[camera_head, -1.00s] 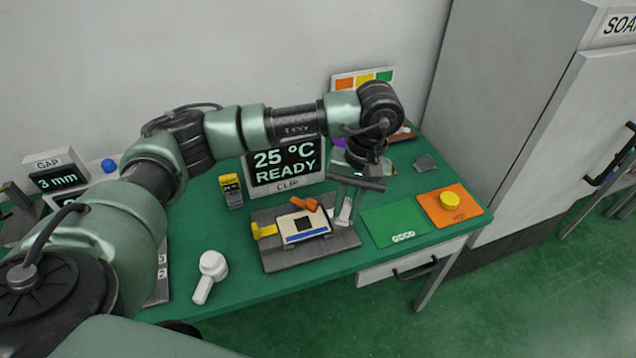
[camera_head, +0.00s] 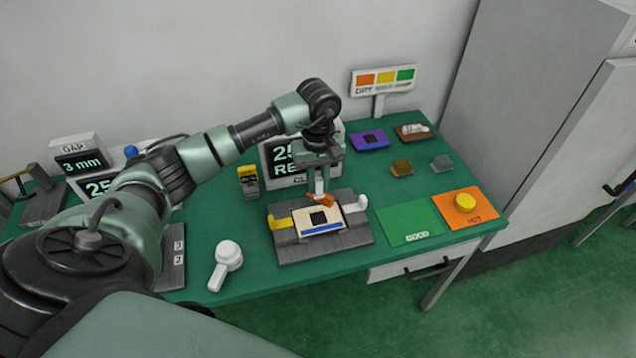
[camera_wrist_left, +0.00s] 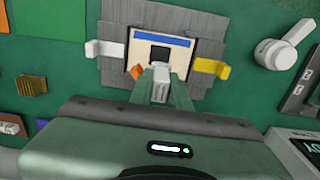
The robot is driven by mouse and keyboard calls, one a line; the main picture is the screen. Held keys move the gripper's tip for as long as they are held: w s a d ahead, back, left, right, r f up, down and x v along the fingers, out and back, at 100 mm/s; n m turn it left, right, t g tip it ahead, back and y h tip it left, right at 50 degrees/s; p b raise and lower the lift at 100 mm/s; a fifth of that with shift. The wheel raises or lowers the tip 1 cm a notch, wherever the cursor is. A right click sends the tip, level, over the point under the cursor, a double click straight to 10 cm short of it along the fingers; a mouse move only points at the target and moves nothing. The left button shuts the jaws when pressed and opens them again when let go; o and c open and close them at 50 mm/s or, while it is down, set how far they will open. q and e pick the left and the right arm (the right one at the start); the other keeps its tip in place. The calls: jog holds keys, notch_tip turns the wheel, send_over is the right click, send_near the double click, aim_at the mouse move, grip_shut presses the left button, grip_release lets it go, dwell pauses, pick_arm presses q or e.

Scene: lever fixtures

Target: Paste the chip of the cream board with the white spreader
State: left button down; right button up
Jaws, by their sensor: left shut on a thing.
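The cream board (camera_head: 308,232) with a blue stripe lies in a grey fixture (camera_head: 290,252); its dark square chip (camera_head: 319,218) also shows in the wrist view (camera_wrist_left: 160,53). My left gripper (camera_head: 321,180) is above the fixture's back side, just behind the chip. It is shut on the white spreader (camera_wrist_left: 160,85), which points down. Whether the spreader's tip touches the board or chip cannot be told. An orange piece (camera_head: 322,199) is at the board's back edge, close to the spreader. My right gripper is not in view.
A yellow clamp (camera_head: 279,222) and a white clamp (camera_head: 354,205) flank the board. A green GOOD pad (camera_head: 408,222) and orange HOT pad (camera_head: 466,208) lie to the right. A display stands behind the fixture.

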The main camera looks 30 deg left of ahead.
aim_at(318, 193)
pick_arm(q)
notch_tip(318, 193, down, 4)
jog(key=b, duration=0.3)
notch_tip(318, 193, down, 3)
jog(key=b, duration=0.3)
jog(key=shift+f, duration=0.1)
notch_tip(318, 193, down, 2)
jog(key=shift+f+b, duration=0.1)
jog(key=shift+b, duration=0.95)
jog(key=shift+f+b, duration=0.35)
jog(key=shift+b, duration=0.05)
